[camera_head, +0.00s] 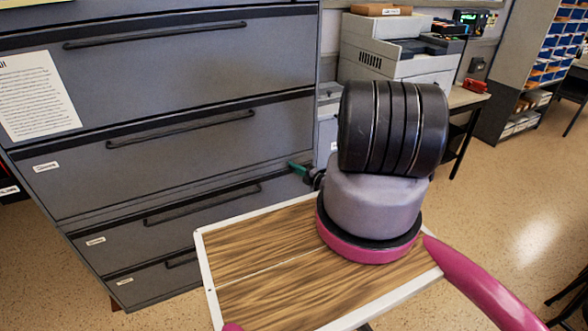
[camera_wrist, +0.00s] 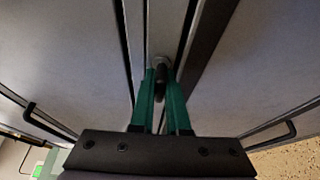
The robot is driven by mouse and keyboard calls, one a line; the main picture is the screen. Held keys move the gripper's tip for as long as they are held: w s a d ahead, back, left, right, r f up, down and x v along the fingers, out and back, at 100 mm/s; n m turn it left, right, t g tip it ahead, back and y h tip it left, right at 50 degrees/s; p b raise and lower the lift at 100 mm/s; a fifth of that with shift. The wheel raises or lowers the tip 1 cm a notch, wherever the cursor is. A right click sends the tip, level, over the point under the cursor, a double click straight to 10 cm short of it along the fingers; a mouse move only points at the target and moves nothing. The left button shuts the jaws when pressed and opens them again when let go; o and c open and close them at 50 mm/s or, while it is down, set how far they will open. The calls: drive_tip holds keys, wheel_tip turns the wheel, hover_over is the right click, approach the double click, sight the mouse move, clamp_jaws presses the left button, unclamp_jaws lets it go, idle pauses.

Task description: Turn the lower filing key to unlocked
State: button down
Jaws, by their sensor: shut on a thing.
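The grey filing cabinet (camera_head: 170,75) fills the left of the head view. My green gripper (camera_head: 299,169) reaches its right front edge, with its wrist partly hidden behind my arm. In the wrist view, my gripper's two green fingers (camera_wrist: 161,92) are closed on a small dark key (camera_wrist: 160,78). The key sits at a round lock (camera_wrist: 160,61) on a narrow strip between drawer fronts. The head view does not show the key clearly. I cannot tell the lock's marked position from these frames.
Dark drawer handles (camera_wrist: 272,133) stick out on both sides in the wrist view. A printer (camera_head: 400,50) stands on a table right of the cabinet. Shelves (camera_head: 535,60) stand at the far right. Speckled floor (camera_head: 500,200) is open at the right.

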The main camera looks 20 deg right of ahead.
drive_tip(key=n+g+h, duration=0.1)
drive_tip(key=n, duration=0.3)
drive_tip(key=n+g+h, duration=0.1)
drive_tip(key=n, duration=0.2)
drive_tip(key=shift+n+h, duration=0.3)
drive_tip(key=shift+h, duration=0.1)
drive_tip(key=n+h, duration=0.2)
drive_tip(key=n, duration=0.1)
drive_tip(key=shift+g, duration=0.4)
drive_tip(key=shift+n+h, duration=1.1)
drive_tip(key=shift+n, duration=0.3)
drive_tip(key=c, duration=0.9)
unclamp_jaws()
